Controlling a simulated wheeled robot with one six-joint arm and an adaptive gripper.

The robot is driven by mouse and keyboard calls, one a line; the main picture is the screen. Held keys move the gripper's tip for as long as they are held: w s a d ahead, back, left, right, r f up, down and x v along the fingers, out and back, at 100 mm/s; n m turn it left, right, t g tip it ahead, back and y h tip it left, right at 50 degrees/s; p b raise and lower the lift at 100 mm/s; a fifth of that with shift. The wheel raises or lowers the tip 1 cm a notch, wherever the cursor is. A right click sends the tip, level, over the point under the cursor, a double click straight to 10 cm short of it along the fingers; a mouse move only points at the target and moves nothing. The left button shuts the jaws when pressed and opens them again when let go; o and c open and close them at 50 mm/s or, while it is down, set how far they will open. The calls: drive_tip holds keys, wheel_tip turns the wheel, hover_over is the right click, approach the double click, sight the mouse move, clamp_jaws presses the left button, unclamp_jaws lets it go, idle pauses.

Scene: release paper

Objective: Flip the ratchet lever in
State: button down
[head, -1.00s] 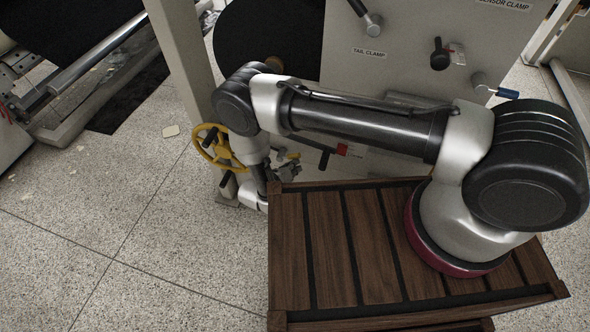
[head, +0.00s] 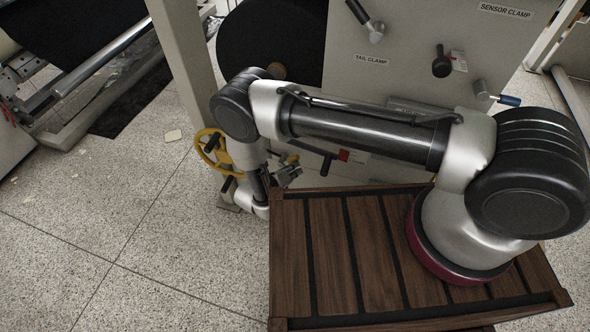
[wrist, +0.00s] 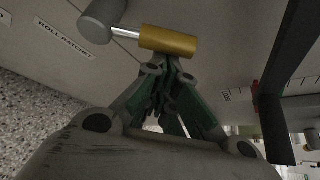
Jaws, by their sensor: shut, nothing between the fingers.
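The ratchet lever (wrist: 168,41) shows in the wrist view as a brass-coloured handle on a short silver rod, joined to a grey round hub (wrist: 102,18). A "ROLL RATCHET" label (wrist: 62,40) is on the pale panel left of it. My gripper (wrist: 168,72) is shut and empty, its green-sided fingers together just below the brass handle in the picture. I cannot tell whether the fingertips touch the handle. In the head view my gripper (head: 290,172) is low beside the machine, partly behind my arm, and the lever is hard to make out there.
A yellow handwheel (head: 208,151) is left of my wrist. A black-handled lever (head: 322,156) with a red part sticks out to the right of my gripper. The tail clamp lever (head: 368,24) is higher on the panel. Open floor (head: 130,230) lies at left.

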drive_tip(key=s+a, duration=0.4)
drive_tip(key=s, duration=0.4)
drive_tip(key=shift+s+r, duration=0.3)
drive_tip(key=shift+r, duration=0.15)
idle(0.3)
